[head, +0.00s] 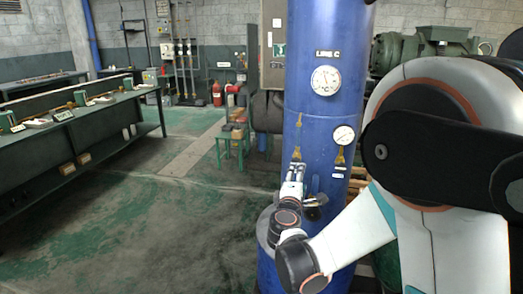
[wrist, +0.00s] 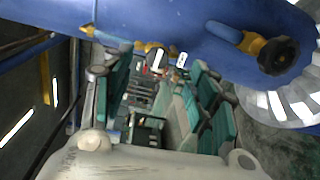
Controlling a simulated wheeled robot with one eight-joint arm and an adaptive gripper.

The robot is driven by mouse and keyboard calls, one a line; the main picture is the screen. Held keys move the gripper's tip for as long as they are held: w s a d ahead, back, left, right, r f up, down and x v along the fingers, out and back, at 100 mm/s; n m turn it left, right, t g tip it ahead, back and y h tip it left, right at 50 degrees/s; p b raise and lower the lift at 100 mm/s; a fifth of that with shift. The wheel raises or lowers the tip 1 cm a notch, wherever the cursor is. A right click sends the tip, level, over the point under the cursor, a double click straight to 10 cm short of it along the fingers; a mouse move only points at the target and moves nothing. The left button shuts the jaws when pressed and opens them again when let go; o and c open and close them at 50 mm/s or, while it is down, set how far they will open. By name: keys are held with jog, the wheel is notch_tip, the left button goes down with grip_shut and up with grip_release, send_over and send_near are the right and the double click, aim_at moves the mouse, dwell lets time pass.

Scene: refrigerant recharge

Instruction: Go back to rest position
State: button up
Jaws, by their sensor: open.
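My gripper (head: 293,178) is in front of the blue column (head: 312,105), at the end of my white and black arm. It points up, close under a brass valve (head: 297,154). In the wrist view my gripper (wrist: 155,95) shows its two green-padded fingers spread apart, with nothing seen held between them. The blue column (wrist: 190,25) crosses the top of that view, beyond the fingertips. Whether any fingertip touches the column or its fittings I cannot tell.
The column carries a "LINE C" label, an upper gauge (head: 326,80) and a lower gauge (head: 343,135). A black-knobbed valve (wrist: 278,55) sticks out near my fingers. A long workbench (head: 75,135) stands at left, a green stool (head: 232,140) behind. Floor between is clear.

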jog(key=s+d+r+m+g, duration=0.1)
jog(key=s+d+m+g, duration=0.25)
jog(key=s, duration=0.45)
jog(key=s+d+r+m+g, duration=0.2)
jog(key=s+d+m, duration=0.25)
jog(key=s, duration=0.25)
jog(key=s+a+f+m+g+y, duration=0.2)
jog(key=s+a+m+y, duration=0.1)
jog(key=s, duration=0.7)
jog(key=s+a+f+m+g+y, duration=0.2)
jog(key=s+a+m+y, duration=0.1)
jog(key=s, duration=0.7)
jog(key=shift+f+m, duration=0.25)
jog(key=shift+m, duration=0.25)
jog(key=shift+o, duration=0.2)
